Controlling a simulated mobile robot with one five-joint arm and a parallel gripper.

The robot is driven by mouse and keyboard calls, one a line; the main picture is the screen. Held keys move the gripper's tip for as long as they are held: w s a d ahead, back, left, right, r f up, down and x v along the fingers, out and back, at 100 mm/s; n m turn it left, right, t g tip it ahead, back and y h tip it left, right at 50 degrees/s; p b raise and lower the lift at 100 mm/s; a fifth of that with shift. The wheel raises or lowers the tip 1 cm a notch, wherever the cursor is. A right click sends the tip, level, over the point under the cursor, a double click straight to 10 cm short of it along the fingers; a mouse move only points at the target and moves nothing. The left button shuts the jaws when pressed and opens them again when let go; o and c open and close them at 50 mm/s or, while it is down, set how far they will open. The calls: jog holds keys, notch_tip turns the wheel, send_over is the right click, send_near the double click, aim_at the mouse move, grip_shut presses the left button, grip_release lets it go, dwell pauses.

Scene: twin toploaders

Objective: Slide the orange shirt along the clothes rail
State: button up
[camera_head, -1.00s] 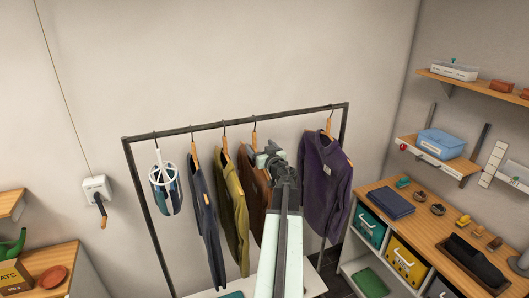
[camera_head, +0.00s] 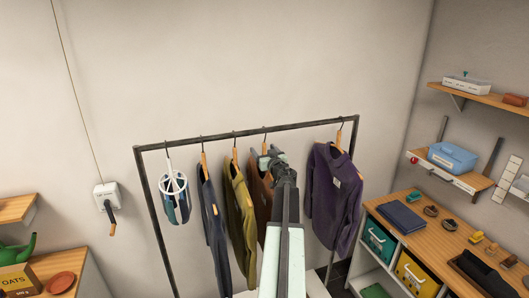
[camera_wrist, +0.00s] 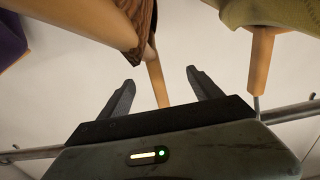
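The shirt nearest to orange is a rust-brown one (camera_head: 259,188) hanging on the rail (camera_head: 230,133) between the olive shirt (camera_head: 238,205) and the purple shirt (camera_head: 335,195). My arm partly covers it in the head view. My gripper (camera_head: 272,158) is at the shirt's upper right in that view. In the wrist view my gripper (camera_wrist: 160,78) is open, with a finger on each side of the wooden hanger neck (camera_wrist: 156,82). The brown striped cloth (camera_wrist: 135,18) shows above that neck. I cannot tell whether either finger touches the hanger.
A dark blue shirt (camera_head: 213,220) and a white round hanger (camera_head: 173,182) hang farther left. In the wrist view the olive shirt's hanger (camera_wrist: 261,62) is right of my fingers. A wooden shelf unit (camera_head: 460,245) stands at the right. The rail between the brown and purple shirts is clear.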

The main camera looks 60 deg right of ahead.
grip_shut()
jog(key=shift+r, duration=0.25)
jog(key=s+d, duration=1.1)
jog(key=d, duration=0.4)
dwell(0.9)
jog(key=shift+f, duration=0.25)
dwell(0.9)
